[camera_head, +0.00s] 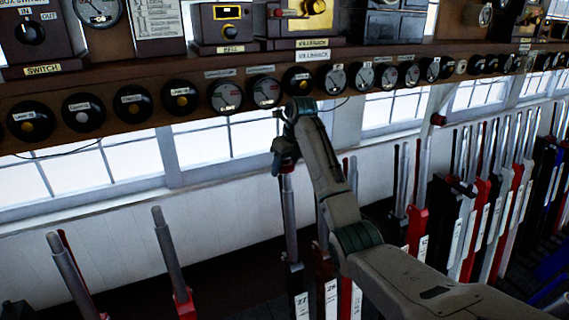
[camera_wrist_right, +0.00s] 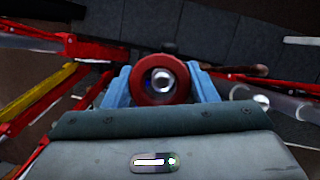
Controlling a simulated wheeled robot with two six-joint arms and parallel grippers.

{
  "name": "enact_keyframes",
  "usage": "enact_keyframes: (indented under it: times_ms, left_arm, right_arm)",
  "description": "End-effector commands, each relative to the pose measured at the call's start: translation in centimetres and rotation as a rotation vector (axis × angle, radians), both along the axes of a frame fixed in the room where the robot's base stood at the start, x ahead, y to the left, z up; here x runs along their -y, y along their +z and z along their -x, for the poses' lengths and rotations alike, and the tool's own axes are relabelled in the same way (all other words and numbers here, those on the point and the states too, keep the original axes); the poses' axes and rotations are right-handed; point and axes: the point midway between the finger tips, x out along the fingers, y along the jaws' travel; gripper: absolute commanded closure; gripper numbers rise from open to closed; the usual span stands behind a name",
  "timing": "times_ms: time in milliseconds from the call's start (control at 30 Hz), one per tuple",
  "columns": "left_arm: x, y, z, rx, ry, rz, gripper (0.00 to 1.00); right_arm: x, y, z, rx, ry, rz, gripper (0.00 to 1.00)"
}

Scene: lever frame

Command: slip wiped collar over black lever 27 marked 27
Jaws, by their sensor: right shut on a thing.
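My right gripper (camera_head: 284,160) is at the top of black lever 27 (camera_head: 291,225), whose plate (camera_head: 301,304) reads 27. In the right wrist view, the blue fingers (camera_wrist_right: 160,82) are shut on a red ring-shaped collar (camera_wrist_right: 139,82). A shiny round lever end (camera_wrist_right: 162,76) shows inside the collar's hole, a little off its middle. I cannot tell whether the collar is around the lever or just above it. My left gripper is in neither view.
A lever with plate 28 (camera_head: 330,298) stands close on the right, partly behind my arm. Many more levers (camera_head: 480,220) fill the right side. Two levers (camera_head: 170,255) stand apart at the left. A shelf with gauges (camera_head: 227,95) runs above, near my wrist.

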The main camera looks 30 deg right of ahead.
Motion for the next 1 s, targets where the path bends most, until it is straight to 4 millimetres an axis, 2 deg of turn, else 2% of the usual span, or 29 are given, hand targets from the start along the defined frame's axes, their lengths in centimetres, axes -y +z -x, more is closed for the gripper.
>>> enact_keyframes:
  times_ms: [1000]
  left_arm:
    - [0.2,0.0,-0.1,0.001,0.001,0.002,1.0]
  right_arm:
    - [0.0,-3.0,0.6,0.001,0.0,0.001,0.68]
